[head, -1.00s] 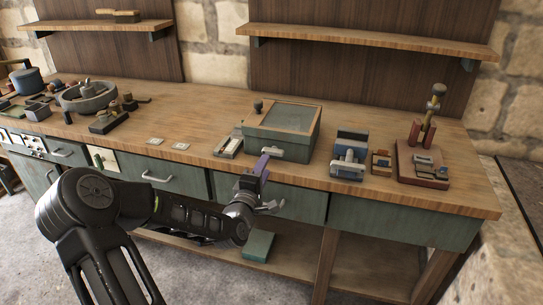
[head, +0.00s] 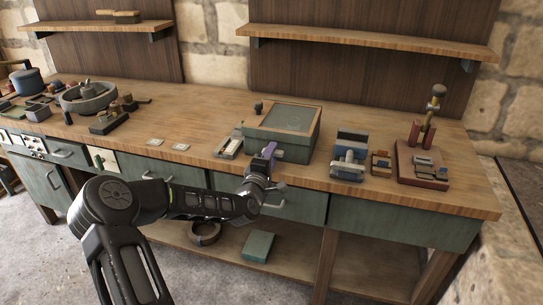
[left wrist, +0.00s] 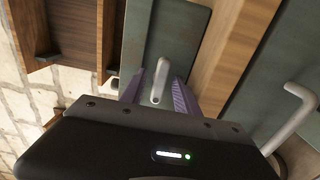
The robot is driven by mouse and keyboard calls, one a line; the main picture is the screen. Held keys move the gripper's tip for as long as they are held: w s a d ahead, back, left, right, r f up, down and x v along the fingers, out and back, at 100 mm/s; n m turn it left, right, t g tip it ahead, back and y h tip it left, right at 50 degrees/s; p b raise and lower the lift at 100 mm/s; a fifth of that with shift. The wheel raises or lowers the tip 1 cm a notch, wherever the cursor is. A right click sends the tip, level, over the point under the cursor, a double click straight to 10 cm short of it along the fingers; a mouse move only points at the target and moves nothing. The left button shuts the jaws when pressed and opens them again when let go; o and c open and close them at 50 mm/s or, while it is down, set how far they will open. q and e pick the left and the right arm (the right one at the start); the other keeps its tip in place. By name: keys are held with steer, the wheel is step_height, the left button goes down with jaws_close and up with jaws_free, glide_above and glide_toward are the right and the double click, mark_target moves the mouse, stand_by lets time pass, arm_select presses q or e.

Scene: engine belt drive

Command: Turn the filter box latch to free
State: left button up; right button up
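The filter box (head: 285,122) is a green box with a wood-framed top, standing near the front edge of the bench. Its green front also fills the upper middle of the left wrist view (left wrist: 170,35). The latch (left wrist: 160,80) is a pale grey bar on that front; in the head view my gripper mostly hides it. My left gripper (head: 268,155) is at the box front. In the left wrist view its purple fingers (left wrist: 158,88) are apart, one on each side of the latch, with gaps visible. I cannot tell how deep the latch sits between them. My right gripper is not in view.
A small slotted tray (head: 228,147) lies left of the box. A blue-grey fixture (head: 349,155) and a reddish stand (head: 420,165) are to the right. Drawer handles (head: 153,178) stick out below the bench edge. A shelf (head: 370,45) hangs above.

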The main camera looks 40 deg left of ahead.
arm_select(q)
steer(key=shift+c, duration=0.4)
jaws_close()
steer(key=m+b, duration=0.1)
steer(key=m, duration=0.1)
steer(key=m+b, duration=0.1)
steer(key=b, duration=0.1)
steer(key=shift+f+m+b, duration=0.2)
steer(key=shift+m+b, duration=0.1)
steer(key=shift+m, duration=0.1)
steer(key=m+b, duration=1)
steer(key=b, duration=0.2)
steer(key=shift+f+m+b, duration=0.1)
steer(key=shift+m+b, duration=0.2)
steer(key=shift+m, duration=0.1)
steer(key=shift+m+b, duration=1.35)
steer(key=shift+m, duration=0.35)
